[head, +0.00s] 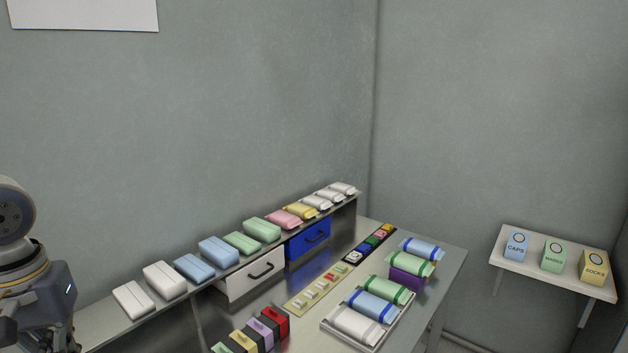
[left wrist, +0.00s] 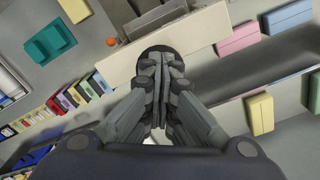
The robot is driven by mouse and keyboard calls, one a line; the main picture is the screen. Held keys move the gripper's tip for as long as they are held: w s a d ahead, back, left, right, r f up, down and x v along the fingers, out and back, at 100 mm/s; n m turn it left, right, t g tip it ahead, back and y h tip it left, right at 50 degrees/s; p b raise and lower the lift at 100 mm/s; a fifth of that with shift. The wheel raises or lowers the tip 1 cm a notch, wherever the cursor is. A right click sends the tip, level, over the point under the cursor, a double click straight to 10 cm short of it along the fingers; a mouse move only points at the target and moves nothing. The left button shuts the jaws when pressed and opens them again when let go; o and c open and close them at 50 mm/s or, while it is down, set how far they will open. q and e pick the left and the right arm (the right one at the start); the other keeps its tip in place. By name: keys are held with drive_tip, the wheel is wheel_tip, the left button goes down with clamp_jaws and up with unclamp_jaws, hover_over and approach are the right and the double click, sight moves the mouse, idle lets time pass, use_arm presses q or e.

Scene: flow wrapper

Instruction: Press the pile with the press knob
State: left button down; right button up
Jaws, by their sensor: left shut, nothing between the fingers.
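My left gripper (left wrist: 160,65) is shut with nothing between its fingers in the left wrist view. Its fingertips are over a dark round piece (left wrist: 155,49), which may be the press knob. That piece stands out against a long cream plate (left wrist: 120,64); the fingers hide most of it, and I cannot tell if they touch it. No pile shows clearly under the plate. In the head view only a part of my left arm shows at the left edge, and neither gripper is visible there.
In the head view a shelf (head: 209,278) carries several wrapped packs above a white drawer (head: 255,276) and a blue drawer (head: 308,240). A tray (head: 325,324) holds rolled packs. A wall shelf (head: 550,278) bears small boxes. A teal object (left wrist: 50,43) lies upper left in the wrist view.

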use_arm(q)
wheel_tip(320, 180, up, 15)
drive_tip(key=p, duration=1.1)
drive_tip(key=shift+r+p, duration=0.15)
drive_tip(key=shift+p, duration=0.2)
